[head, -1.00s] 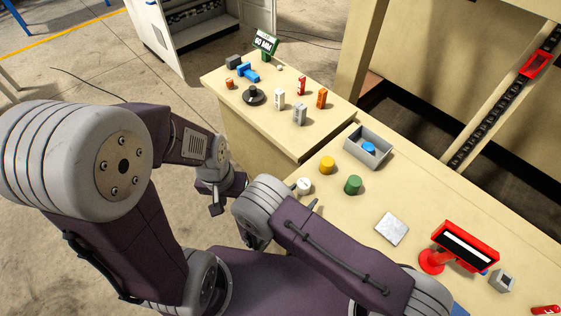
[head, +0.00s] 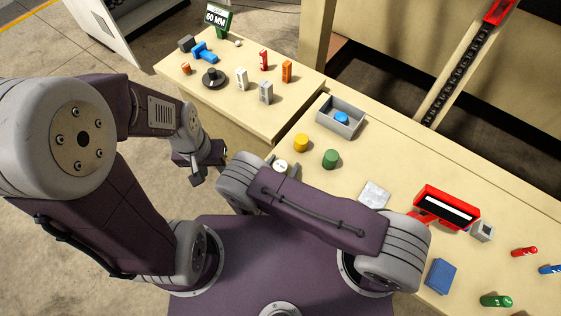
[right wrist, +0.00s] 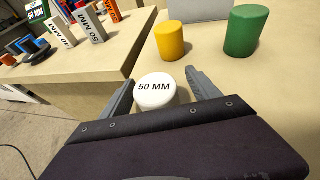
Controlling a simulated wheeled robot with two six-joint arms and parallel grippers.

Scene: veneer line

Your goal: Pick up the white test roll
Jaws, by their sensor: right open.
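The white test roll (head: 280,166) stands upright near the left front edge of the bench, partly hidden by my right arm in the head view. In the right wrist view the white roll (right wrist: 155,92), marked "50 MM" on top, shows between the fingers of my right gripper (right wrist: 160,78). That gripper is open, one finger on either side of the roll; I cannot tell whether either touches it. In the head view my right gripper is hidden by its arm. My left gripper (head: 208,164) hangs left of the bench, apart from the roll; its finger opening is unclear.
A yellow roll (head: 301,143) and a green roll (head: 330,159) stand behind and right of the white one. A grey bin (head: 327,124) holds a blue roll. A silver plate (head: 375,194) and a red display stand (head: 424,209) are further right. The side table (head: 230,118) holds several small parts.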

